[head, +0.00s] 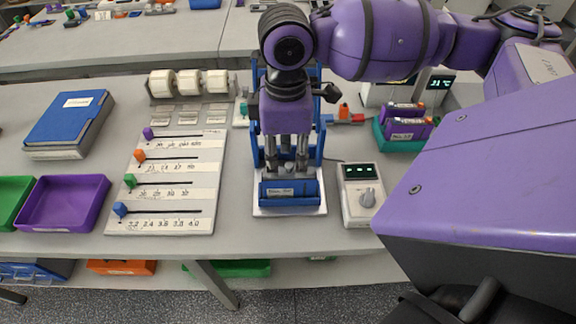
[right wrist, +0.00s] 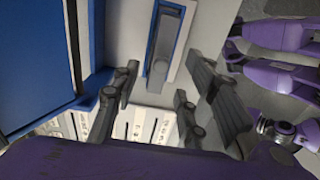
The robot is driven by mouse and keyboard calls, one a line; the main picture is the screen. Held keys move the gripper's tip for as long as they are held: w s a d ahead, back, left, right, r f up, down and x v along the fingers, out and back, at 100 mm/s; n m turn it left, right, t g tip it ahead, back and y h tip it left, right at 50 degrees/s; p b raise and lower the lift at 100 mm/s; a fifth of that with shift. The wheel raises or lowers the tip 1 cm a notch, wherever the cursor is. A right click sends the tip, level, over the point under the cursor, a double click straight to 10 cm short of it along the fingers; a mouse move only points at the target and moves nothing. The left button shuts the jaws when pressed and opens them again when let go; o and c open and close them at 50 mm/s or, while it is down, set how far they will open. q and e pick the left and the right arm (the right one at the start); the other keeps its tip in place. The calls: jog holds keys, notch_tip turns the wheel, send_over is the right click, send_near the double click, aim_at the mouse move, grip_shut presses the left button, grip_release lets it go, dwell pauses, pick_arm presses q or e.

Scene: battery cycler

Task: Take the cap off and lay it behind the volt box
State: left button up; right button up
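My right gripper (head: 287,165) points down inside a blue frame (head: 321,128) on a white base plate (head: 290,208). In the right wrist view its fingers (right wrist: 162,98) are apart, with no object clearly held between them. A grey bar with a rounded end (right wrist: 160,58) lies beyond the fingertips, beside a blue edge. I cannot tell which part is the cap; the gripper and arm hide much of the frame. A white box with a green display and a grey knob (head: 368,197), possibly the volt box, stands right of the frame. My left gripper is not in view.
A slider board (head: 165,190) with coloured knobs is left of the frame, below a rack of white rolls (head: 188,84). A teal tray (head: 402,145) holds purple packs. Another display box (head: 437,84) stands behind. Purple tray (head: 62,226) and blue binder (head: 70,120) are left.

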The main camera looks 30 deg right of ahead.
aim_at(287, 164)
notch_tip(287, 164, down, 4)
jog(key=shift+r, duration=0.25)
jog(key=shift+d, duration=0.1)
jog(key=c, duration=0.9)
